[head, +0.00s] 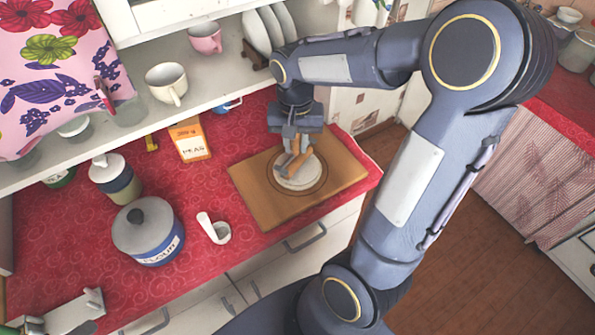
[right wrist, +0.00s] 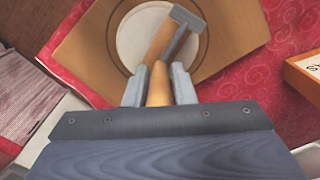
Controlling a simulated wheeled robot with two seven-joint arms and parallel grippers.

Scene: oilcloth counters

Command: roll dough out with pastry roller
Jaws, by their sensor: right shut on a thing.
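The dough (head: 298,176) is a flat pale disc on a wooden board (head: 255,201) in the head view. It also shows in the right wrist view (right wrist: 132,40). My right gripper (head: 293,152) is over the board, shut on the wooden handle of the pastry roller (head: 300,160). In the right wrist view the roller (right wrist: 182,22) has a wooden grip and a metal frame, and its head lies over the dough. I cannot tell whether it touches the dough. My right gripper's fingers (right wrist: 158,85) close on the handle. My left gripper is not in view.
A box (head: 190,139) stands left of the board. A flour canister (head: 148,230), a jar (head: 116,179) and a white scoop (head: 214,229) stand on the red counter. Above is a shelf with a cup (head: 166,83) and plates. The counter's front edge is close to the board.

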